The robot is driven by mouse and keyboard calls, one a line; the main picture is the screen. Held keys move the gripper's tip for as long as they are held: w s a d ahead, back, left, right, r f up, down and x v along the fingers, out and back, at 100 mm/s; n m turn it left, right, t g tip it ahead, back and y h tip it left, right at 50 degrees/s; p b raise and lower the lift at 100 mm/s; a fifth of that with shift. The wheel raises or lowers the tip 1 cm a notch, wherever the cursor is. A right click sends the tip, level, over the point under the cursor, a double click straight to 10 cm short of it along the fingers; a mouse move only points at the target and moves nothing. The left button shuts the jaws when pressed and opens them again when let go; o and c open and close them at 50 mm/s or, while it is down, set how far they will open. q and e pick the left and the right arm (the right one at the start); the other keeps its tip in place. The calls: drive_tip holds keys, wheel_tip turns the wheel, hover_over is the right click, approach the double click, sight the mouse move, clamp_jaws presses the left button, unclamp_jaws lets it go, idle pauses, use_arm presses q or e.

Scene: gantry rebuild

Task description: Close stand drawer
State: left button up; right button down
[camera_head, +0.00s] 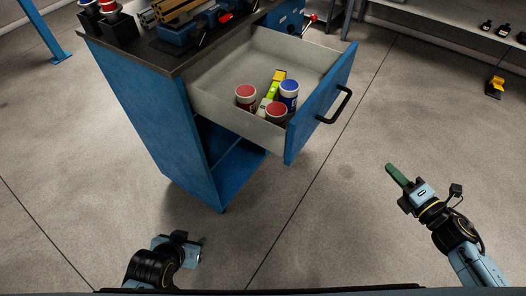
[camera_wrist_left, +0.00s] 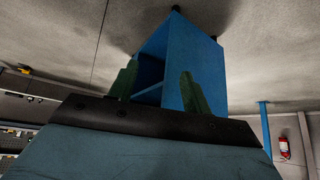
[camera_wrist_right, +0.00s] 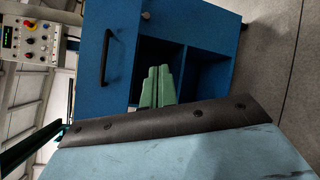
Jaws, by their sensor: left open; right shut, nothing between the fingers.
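The blue stand (camera_head: 150,110) is at the upper middle of the head view, with its drawer pulled well out to the right. The drawer has a blue front (camera_head: 318,108) and a black bar handle (camera_head: 336,106). My left gripper (camera_head: 200,245) is low in the head view, apart from the stand; in the left wrist view its green fingers (camera_wrist_left: 158,85) are spread with nothing between them. My right gripper (camera_head: 392,171) is to the right of the drawer front, clear of the handle. In the right wrist view its fingers (camera_wrist_right: 160,84) are together and empty; the handle (camera_wrist_right: 106,57) shows to their left.
The drawer holds red-lidded jars (camera_head: 246,96), a blue-lidded jar (camera_head: 289,92) and a yellow-green item (camera_head: 273,86). Tools and a blue box (camera_head: 178,36) lie on the stand's top. Open floor (camera_head: 330,215) lies between my grippers. A shelf (camera_head: 455,25) stands at the back right.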

drive_tip(key=a+r+n+g+y+b, duration=0.1)
drive_tip(key=a+r+n+y+b, duration=0.35)
drive_tip(key=n, duration=0.55)
drive_tip(key=n+g+y+b, duration=0.3)
drive_tip(key=n+g+y, duration=0.1)
drive_tip(key=n, duration=0.5)
approach(305, 133)
drive_tip(key=x, duration=0.5)
drive_tip(key=shift+s+a+r+p, duration=0.1)
drive_tip(key=shift+a+r+p, duration=0.1)
drive_tip(key=shift+p, duration=0.1)
use_arm(q)
wheel_tip(305, 133, up, 11)
drive_tip(key=w+t, duration=0.1)
drive_tip(key=t, duration=0.2)
drive_tip(key=shift+w+d+h, duration=0.25)
drive_tip(key=shift+d+h, duration=0.05)
drive_tip(key=shift+d, duration=0.05)
use_arm(e)
drive_tip(key=shift+x, duration=0.85)
use_arm(q)
drive_tip(key=shift+r, duration=0.1)
